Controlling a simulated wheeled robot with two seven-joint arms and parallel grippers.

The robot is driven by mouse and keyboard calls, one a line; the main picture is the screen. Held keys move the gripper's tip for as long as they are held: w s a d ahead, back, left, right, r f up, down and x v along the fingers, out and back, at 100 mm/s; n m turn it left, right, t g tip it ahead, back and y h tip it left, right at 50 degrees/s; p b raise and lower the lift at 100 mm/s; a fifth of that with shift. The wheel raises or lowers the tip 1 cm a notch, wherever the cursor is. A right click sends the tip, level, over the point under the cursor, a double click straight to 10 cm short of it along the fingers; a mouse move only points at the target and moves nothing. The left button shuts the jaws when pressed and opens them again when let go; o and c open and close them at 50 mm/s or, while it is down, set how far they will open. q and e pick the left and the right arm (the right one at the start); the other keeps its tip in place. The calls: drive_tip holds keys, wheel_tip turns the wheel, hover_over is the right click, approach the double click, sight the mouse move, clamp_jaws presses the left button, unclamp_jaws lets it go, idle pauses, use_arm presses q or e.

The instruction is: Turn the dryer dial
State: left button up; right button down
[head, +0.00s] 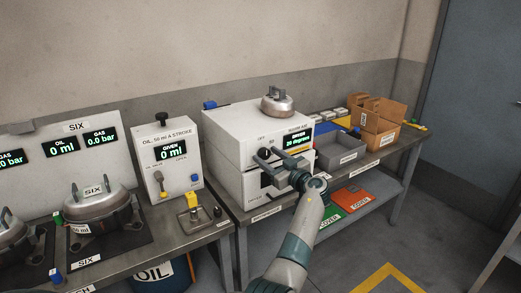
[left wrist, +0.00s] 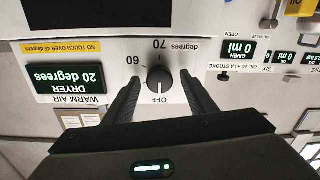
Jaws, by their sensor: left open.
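The dryer is a white box (head: 237,135) on the right-hand bench, with a display (head: 297,141) reading 20 degrees. Its black dial (left wrist: 160,80) shows in the left wrist view, where the picture is upside down. The dial's mark appears to point at OFF, with 60 and 70 degrees labels around it. My left gripper (left wrist: 161,84) is open, with one finger on each side of the dial; contact is not clear. In the head view my left gripper (head: 268,158) is at the dryer's front and hides most of the dial. My right gripper is not in view.
A metal lidded pot (head: 277,101) stands on the dryer. A grey tray (head: 341,150) and a cardboard box (head: 379,122) are to its right. An oil dispenser (head: 165,155) and a tank marked SIX (head: 97,208) stand left. Green and red covers lie on the lower shelf (head: 373,184).

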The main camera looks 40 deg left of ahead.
use_arm(q)
drive_tip(key=shift+w+a, duration=0.1)
drive_tip(key=shift+a, duration=0.1)
drive_tip(key=shift+d, duration=0.1)
drive_tip(key=shift+c, duration=1.1)
drive_tip(key=c, duration=0.8)
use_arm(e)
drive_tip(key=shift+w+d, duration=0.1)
